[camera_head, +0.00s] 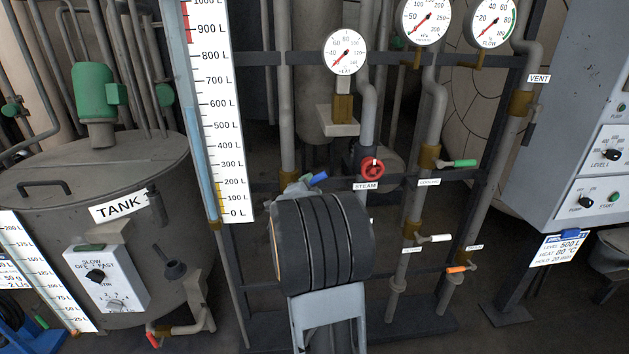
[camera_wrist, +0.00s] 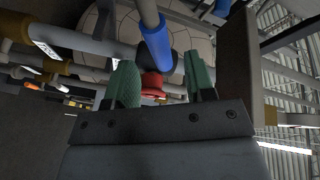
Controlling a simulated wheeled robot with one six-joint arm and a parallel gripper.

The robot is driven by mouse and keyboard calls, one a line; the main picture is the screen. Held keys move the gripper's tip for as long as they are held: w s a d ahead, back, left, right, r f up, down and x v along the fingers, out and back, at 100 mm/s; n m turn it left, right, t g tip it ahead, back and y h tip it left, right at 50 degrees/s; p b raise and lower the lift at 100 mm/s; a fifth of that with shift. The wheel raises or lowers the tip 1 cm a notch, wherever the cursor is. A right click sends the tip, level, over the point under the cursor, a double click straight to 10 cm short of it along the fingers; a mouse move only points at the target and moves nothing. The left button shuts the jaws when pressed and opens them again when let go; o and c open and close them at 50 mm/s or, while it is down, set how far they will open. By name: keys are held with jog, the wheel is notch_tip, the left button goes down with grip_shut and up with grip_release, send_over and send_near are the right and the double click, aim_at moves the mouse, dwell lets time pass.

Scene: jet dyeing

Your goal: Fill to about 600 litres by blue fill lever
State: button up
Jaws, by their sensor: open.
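The blue fill lever (camera_head: 318,180) shows just above my dark wrist in the head view, pointing up to the right from its pipe. In the wrist view the blue lever (camera_wrist: 157,47) lies across the gap between the two green fingertips of my gripper (camera_wrist: 160,77). The gripper is open; whether a finger touches the lever I cannot tell. In the head view my wrist hides the jaws. The level scale (camera_head: 219,125) runs from 0 to 1000 L. The top of the blue column (camera_head: 200,160) beside it appears close to the 600 L mark.
The red steam wheel (camera_head: 372,169) is close to the right of the blue lever. Green (camera_head: 465,163), white (camera_head: 435,238) and orange (camera_head: 457,269) levers sit on pipes further right. A tank (camera_head: 95,190) stands left, a control cabinet (camera_head: 590,140) right.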

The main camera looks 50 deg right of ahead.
aim_at(314, 182)
jog(key=shift+x, duration=2.3)
grip_shut()
